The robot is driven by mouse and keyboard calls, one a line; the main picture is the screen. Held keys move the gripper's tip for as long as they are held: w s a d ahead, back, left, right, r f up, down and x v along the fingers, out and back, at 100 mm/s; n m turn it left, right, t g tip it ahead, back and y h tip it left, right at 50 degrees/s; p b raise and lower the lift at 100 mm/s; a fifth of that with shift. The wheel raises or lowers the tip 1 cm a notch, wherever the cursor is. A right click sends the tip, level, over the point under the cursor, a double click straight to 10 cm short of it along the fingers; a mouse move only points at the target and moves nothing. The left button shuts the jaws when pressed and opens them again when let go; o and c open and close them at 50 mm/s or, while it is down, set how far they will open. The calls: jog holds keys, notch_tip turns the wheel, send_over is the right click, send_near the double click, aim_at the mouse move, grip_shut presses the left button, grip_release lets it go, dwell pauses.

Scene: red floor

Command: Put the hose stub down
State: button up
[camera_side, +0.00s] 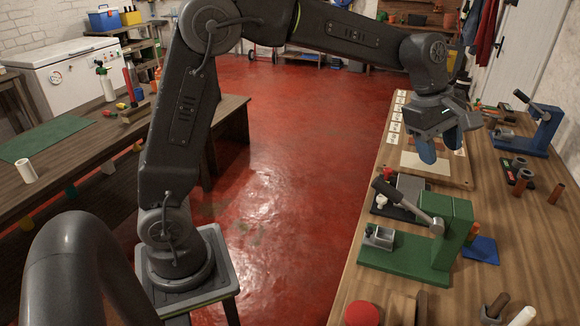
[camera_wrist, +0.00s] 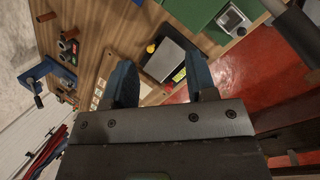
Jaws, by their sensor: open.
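My gripper (camera_side: 440,147) is above the wooden workbench at the right of the side view, over a pale board. Its blue fingers point down and are apart, with nothing seen between them. In the wrist view my gripper (camera_wrist: 160,66) is also open and empty. I cannot tell for sure which thing is the hose stub. Short tubes are on the bench: a brown upright cylinder (camera_side: 556,193), a dark tube lying at the front (camera_side: 495,306) and a pale tube beside it (camera_side: 522,316). Brown cylinders also show in the wrist view (camera_wrist: 69,35).
A green lever press (camera_side: 405,258) and a blue press (camera_side: 528,130) stand on the bench. The pale board (camera_side: 426,165) is under my gripper. A red round object (camera_side: 362,314) is at the front. Red floor lies left of the bench.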

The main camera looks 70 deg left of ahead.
jog(key=s+a+r+m+t+y, duration=0.1)
jog(key=s+a+r+m, duration=0.1)
jog(key=s+m, duration=0.45)
jog(key=s+a+r+m, duration=0.1)
jog(key=s+a+m, duration=0.15)
jog(key=s, duration=0.65)
jog(key=s+a+f+m, duration=0.1)
jog(key=s+f+m, duration=0.1)
jog(key=s+m, duration=0.2)
jog(key=s+a+f+m+t+y, duration=0.1)
jog(key=s+m, duration=0.3)
jog(key=s, duration=0.4)
jog(key=shift+s+f+y, duration=0.25)
jog(key=shift+f+y, duration=0.05)
jog(key=shift+f, duration=0.45)
